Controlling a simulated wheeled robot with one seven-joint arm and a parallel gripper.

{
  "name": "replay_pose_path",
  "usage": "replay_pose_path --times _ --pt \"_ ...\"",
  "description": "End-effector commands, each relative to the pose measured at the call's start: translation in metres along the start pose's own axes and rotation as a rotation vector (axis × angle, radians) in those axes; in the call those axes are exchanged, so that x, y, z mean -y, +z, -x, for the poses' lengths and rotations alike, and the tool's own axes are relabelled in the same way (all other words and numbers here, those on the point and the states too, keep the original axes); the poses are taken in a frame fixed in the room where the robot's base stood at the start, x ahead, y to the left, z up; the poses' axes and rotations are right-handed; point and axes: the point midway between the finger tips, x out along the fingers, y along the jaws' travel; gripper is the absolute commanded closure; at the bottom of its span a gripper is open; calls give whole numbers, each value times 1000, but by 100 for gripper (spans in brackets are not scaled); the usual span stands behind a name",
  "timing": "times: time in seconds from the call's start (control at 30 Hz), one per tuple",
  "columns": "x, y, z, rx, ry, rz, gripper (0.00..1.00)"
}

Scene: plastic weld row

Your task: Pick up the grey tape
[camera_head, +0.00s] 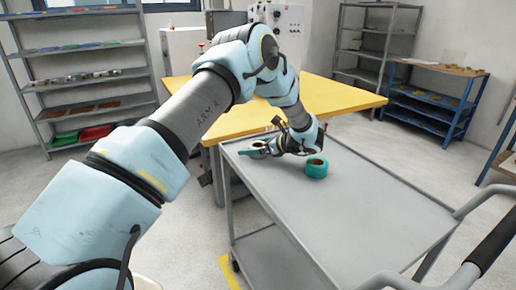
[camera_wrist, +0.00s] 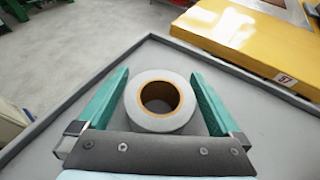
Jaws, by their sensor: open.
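The grey tape (camera_wrist: 160,123) is a pale grey roll with a brown cardboard core. It lies flat on the grey cart top (camera_wrist: 60,140), near a corner. My gripper (camera_wrist: 160,75) is open, with one teal finger on each side of the roll. Small gaps show between the fingers and the tape, so it is not clamped. In the head view the grey tape (camera_head: 258,146) is partly hidden by my gripper and wrist.
A teal tape roll (camera_head: 316,168) stands on the cart beside my wrist. A yellow table (camera_head: 345,96) adjoins the cart's far side. The near part of the cart top is clear. Shelves (camera_head: 80,78) and a blue workbench (camera_head: 432,100) stand farther back.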

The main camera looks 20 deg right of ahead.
Motion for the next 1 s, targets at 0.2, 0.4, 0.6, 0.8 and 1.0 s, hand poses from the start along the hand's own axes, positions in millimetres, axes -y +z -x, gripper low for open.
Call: replay_pose_path --times 0.2,0.4,0.6,0.8,1.0 --pt "0 -1 -4 -1 -1 -1 0" --pt "0 -1 -4 -1 -1 0 15" --pt "0 -1 -3 -1 -1 0 37" --pt "0 -1 -3 -1 -1 0 60" --pt "0 0 -3 -1 -1 0 78"
